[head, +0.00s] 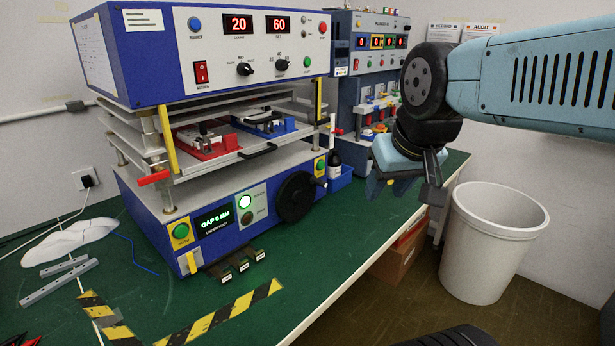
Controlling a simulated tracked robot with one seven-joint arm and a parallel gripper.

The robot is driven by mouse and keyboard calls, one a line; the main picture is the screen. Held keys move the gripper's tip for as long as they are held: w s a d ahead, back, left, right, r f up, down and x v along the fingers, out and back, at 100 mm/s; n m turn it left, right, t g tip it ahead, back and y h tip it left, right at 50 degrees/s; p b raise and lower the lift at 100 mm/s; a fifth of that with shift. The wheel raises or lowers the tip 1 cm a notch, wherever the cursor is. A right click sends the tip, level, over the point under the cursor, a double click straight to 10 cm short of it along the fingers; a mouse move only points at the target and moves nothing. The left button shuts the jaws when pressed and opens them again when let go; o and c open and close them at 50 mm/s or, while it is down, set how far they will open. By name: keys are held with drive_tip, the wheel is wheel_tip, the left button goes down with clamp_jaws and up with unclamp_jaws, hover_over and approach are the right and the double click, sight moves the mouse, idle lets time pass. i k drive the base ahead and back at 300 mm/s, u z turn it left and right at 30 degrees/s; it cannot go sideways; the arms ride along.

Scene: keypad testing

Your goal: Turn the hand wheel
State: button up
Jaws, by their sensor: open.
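The black hand wheel (296,197) is on the lower front panel of the blue and white press (170,190), toward its right end. A small handle shows at its right rim. A green display (214,221) reading "GAP 6 MM" and lit buttons sit to its left.
A white bin (490,240) stands on the floor at right. A second machine (375,65), a dark bottle (334,164) and a blue box (340,177) are behind the press. Black-yellow tape (220,314) and several black labelled pedals (240,264) lie in front. The green table (335,245) is bare right of the wheel.

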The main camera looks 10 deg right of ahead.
sight(297, 194)
drive_tip(key=u, duration=0.05)
drive_tip(key=i, duration=0.95)
drive_tip(key=z, duration=0.1)
